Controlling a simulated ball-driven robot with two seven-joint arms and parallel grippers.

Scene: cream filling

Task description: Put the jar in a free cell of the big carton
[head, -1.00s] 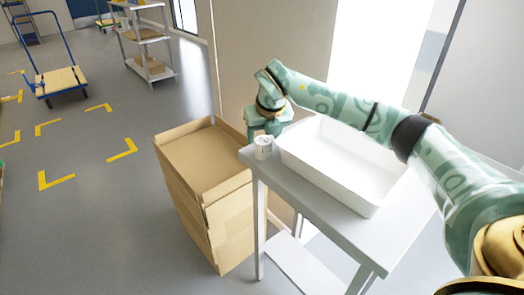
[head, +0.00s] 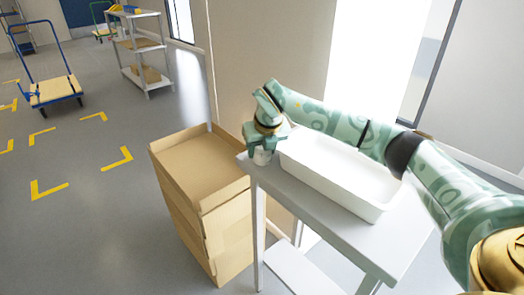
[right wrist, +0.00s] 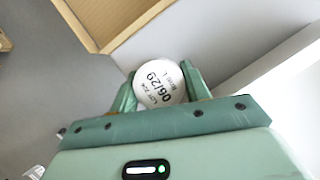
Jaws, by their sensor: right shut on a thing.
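The jar (head: 262,158) is small and white, at the left corner of the grey table, mostly covered from above by my right gripper (head: 263,146). In the right wrist view its round white lid (right wrist: 160,84) with printed text, including "06/29", sits between the two green fingers. My right gripper is shut on the jar, which appears to be still on the tabletop. My left gripper is out of view.
A white open tray (head: 335,178) fills much of the grey table (head: 330,222), right beside the jar. A wall stands behind. The floor left of the carton is open, with yellow corner marks, a blue trolley (head: 52,90) and a shelf cart (head: 145,60) farther off.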

